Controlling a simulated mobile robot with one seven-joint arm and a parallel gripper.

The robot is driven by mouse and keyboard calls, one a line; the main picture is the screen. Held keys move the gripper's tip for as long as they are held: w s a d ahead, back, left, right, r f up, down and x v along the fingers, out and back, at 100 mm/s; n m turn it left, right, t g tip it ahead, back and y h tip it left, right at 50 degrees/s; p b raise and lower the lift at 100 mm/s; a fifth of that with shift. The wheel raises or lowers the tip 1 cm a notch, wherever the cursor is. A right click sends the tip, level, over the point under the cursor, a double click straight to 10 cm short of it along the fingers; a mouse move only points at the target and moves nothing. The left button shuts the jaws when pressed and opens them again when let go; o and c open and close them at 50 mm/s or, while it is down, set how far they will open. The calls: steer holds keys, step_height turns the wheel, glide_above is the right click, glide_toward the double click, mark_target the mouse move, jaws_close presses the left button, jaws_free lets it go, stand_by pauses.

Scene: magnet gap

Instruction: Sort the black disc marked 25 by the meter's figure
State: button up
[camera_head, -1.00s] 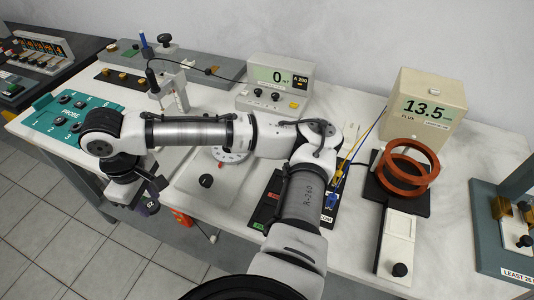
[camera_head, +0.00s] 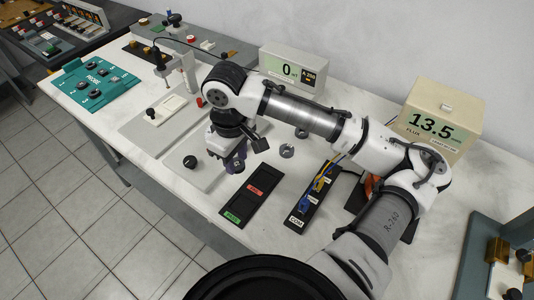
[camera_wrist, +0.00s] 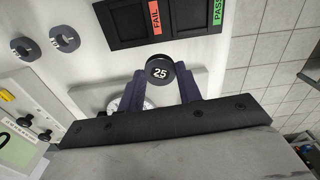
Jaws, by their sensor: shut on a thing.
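The black disc marked 25 (camera_wrist: 160,71) is between my gripper's purple fingers in the wrist view. My gripper (camera_wrist: 161,84) is shut on it, its white number facing the camera. In the head view my gripper (camera_head: 236,162) hangs above the right end of the pale plate, just behind the black two-pocket tray (camera_head: 262,207). The tray has a red FAIL label (camera_head: 255,190) and a green PASS label (camera_head: 232,217); both pockets look empty. The grey meter (camera_head: 274,66) reads 0. The beige flux box (camera_head: 457,129) reads 13.5.
Two grey rings (camera_head: 287,151) lie on the table behind the tray. A black strip with blue and yellow plugs (camera_head: 304,204) stands right of it. A black knob (camera_head: 190,162) is left of my gripper. A teal probe board (camera_head: 97,86) is far left. My arm covers much of the orange coils.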

glide_above(264, 180)
steer(key=shift+r+m, duration=0.25)
steer(key=shift+m, duration=0.15)
steer(key=shift+p, duration=0.3)
steer(key=shift+f+b, duration=2.1)
steer(key=shift+f, duration=0.75)
steer(key=shift+f, duration=0.15)
steer(key=o, duration=1)
steer(key=shift+c, duration=0.2)
steer(key=c, duration=0.5)
steer(key=shift+o, duration=0.2)
